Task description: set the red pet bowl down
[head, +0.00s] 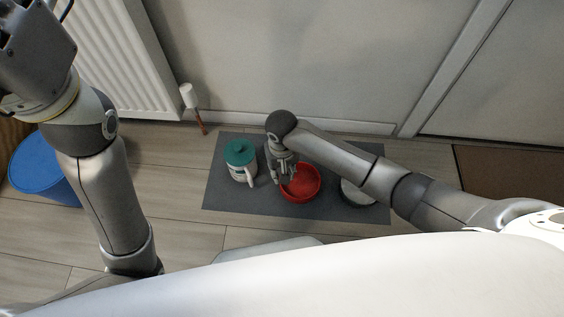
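The red pet bowl (311,186) is over the grey mat (230,205), near its middle. It looks level; whether it touches the mat I cannot tell. My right gripper (283,178) reaches down at the bowl's left rim, with its fingers around or beside that rim. The fingers are small and partly overlap the bowl, so whether they are closed on it is unclear. My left arm rises along the left side of the picture, and its gripper is not clearly visible.
A jug with a teal lid (240,155) stands on the mat left of the bowl. A pale round bowl (355,196) sits to the right, partly under my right arm. A blue bin (42,165), a white radiator (120,60) and a white-headed brush (190,98) are at left.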

